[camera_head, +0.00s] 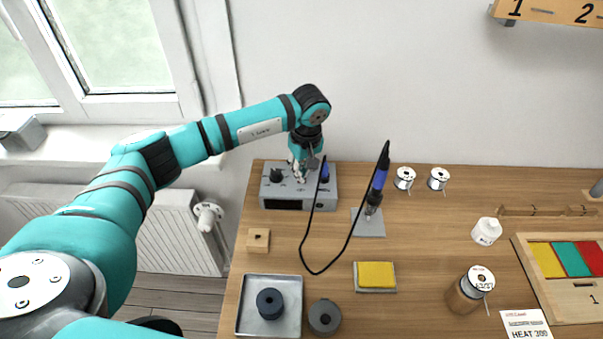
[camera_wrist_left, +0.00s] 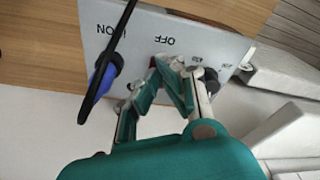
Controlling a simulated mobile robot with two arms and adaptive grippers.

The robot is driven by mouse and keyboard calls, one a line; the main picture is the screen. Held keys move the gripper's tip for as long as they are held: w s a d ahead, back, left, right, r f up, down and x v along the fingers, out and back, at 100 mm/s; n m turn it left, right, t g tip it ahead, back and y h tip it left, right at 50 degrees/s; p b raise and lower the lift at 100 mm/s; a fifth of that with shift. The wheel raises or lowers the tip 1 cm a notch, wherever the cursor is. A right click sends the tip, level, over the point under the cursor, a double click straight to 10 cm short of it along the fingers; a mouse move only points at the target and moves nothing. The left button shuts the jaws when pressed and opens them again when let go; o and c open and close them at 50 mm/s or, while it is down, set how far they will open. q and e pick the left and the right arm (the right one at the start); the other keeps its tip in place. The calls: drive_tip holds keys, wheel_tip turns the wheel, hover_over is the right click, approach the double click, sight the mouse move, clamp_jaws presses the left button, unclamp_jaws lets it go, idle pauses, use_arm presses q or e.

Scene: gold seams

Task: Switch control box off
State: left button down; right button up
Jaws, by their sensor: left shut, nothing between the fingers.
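The control box (camera_head: 285,204) is a grey box at the back left of the table, with a dark knob and a dark front window. In the left wrist view its top (camera_wrist_left: 190,31) shows upside down, with the labels OFF and ON. My left gripper (camera_head: 300,177) is over the middle of the box top, pointing down. In the left wrist view my left gripper (camera_wrist_left: 162,66) is shut and empty, its tips close to the OFF label. A small dark red part (camera_wrist_left: 152,62) shows right at the tips, mostly hidden. I cannot tell whether they touch it. My right gripper is not in view.
A soldering iron (camera_head: 378,184) stands on a grey plate right of the box, its black cable (camera_head: 304,255) looping over the table. A yellow sponge (camera_head: 376,275), a metal tray (camera_head: 250,310) and solder spools (camera_head: 404,178) stand nearby. The window wall is at the left.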

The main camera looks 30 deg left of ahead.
use_arm(q)
drive_tip(key=shift+r+p, duration=1.5)
drive_tip(key=shift+r, duration=1.65)
